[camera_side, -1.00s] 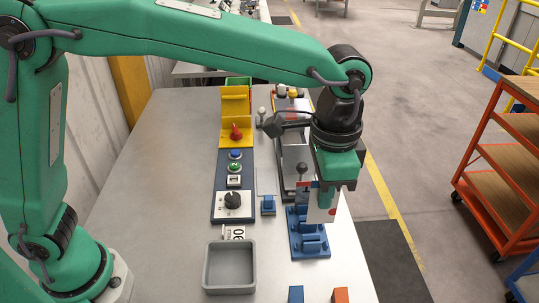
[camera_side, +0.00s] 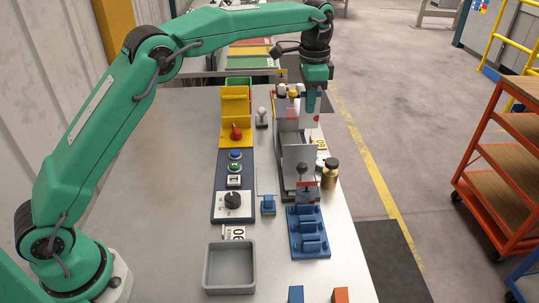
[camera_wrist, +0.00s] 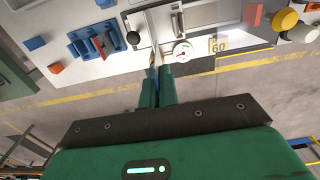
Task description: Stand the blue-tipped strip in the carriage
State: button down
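My gripper (camera_side: 312,98) is above the far end of the grey bender (camera_side: 295,140). It is shut on a thin pale strip (camera_side: 313,112), which hangs from the fingers. In the wrist view the fingers (camera_wrist: 160,80) are close together and the strip (camera_wrist: 154,40) shows nearly edge-on. A small red mark shows near its lower edge in the side view; I cannot make out its tip colour clearly. The blue slotted rack (camera_side: 310,240) stands at the near end of the bender. I cannot clearly pick out the carriage, which the strip or gripper may partly hide.
A brass weight (camera_side: 331,172) stands right of the bender, beside a black-knobbed lever (camera_side: 305,168). A control panel (camera_side: 233,200) and yellow block (camera_side: 236,128) stand to the left. A grey tray (camera_side: 230,268) is in front.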

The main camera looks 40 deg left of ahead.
jog(key=w+a+f, duration=0.2)
jog(key=a+f, duration=0.2)
jog(key=f, duration=0.2)
jog(key=shift+a, duration=0.3)
jog(key=shift+f, duration=0.1)
dwell(0.4)
jog(key=shift+f, duration=2.55)
jog(key=shift+f, duration=1.4)
jog(key=c, duration=1.3)
grip_release()
jog(key=shift+r, duration=0.1)
